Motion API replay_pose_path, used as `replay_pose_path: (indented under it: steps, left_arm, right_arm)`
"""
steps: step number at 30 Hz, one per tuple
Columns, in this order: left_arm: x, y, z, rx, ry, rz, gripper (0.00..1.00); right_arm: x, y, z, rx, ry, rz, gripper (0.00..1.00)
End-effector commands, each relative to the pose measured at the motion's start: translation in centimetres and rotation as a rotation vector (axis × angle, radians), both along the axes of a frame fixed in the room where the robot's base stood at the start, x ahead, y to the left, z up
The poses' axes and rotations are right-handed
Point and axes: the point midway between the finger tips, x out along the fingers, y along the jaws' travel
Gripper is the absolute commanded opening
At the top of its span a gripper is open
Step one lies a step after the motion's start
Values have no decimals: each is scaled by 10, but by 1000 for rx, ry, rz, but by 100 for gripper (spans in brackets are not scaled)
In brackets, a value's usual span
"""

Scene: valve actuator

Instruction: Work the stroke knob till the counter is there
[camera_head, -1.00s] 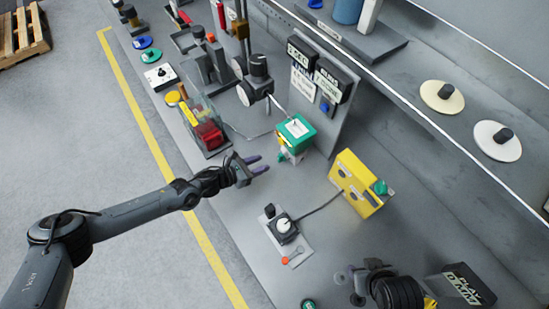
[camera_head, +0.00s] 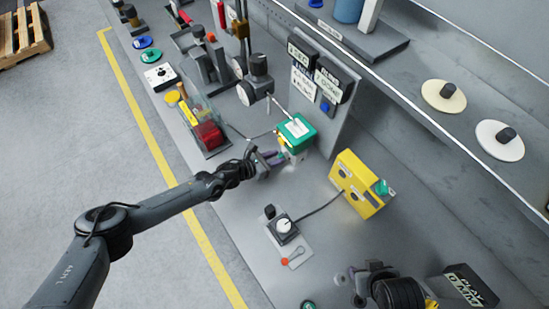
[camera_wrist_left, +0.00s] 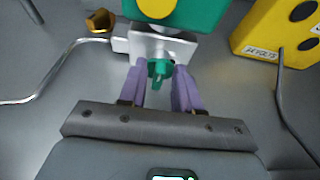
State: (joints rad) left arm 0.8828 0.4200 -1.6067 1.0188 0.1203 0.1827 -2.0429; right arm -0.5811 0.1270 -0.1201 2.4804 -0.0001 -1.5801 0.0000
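The valve actuator, a green box with a white top label (camera_head: 297,128), stands on the bench on a pale base. In the left wrist view its green face (camera_wrist_left: 205,14) is at the top, with a small green knob (camera_wrist_left: 160,70) below it. My left gripper (camera_head: 276,157) is at the actuator's front. In the left wrist view its purple fingers (camera_wrist_left: 160,80) stand either side of the knob, with narrow gaps visible. Dark panels with small lettering (camera_head: 300,53) stand behind the actuator; I cannot read a counter value. My right gripper (camera_head: 350,284) is at the bottom, its fingers unclear.
A yellow box (camera_head: 357,184) with a green knob stands right of the actuator. A cable joins it to a small plate with a white knob (camera_head: 284,226). A clear-walled tray with a red item (camera_head: 208,134) is to the left. A brass nut (camera_wrist_left: 100,20) lies near the actuator.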

Motion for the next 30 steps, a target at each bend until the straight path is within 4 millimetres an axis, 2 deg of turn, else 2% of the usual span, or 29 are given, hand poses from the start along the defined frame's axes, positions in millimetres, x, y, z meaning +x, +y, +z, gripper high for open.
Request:
replay_pose_path:
  steps: [1, 6, 17, 30]
  left_arm:
    - [0, 0, 0, 0, 0, 0, 24]
    - [0, 0, 0, 0, 0, 0, 0]
    - [-2, -1, 0, 18, -21, -2, 0]
    - [-7, -5, -2, 196, -229, -1, 0]
  right_arm:
    - [0, 0, 0, 1, 0, -1, 43]
    - [0, 1, 0, 4, 0, -3, 43]
    - [0, 2, 1, 11, 0, -7, 43]
    - [1, 2, 1, 7, -1, -5, 43]
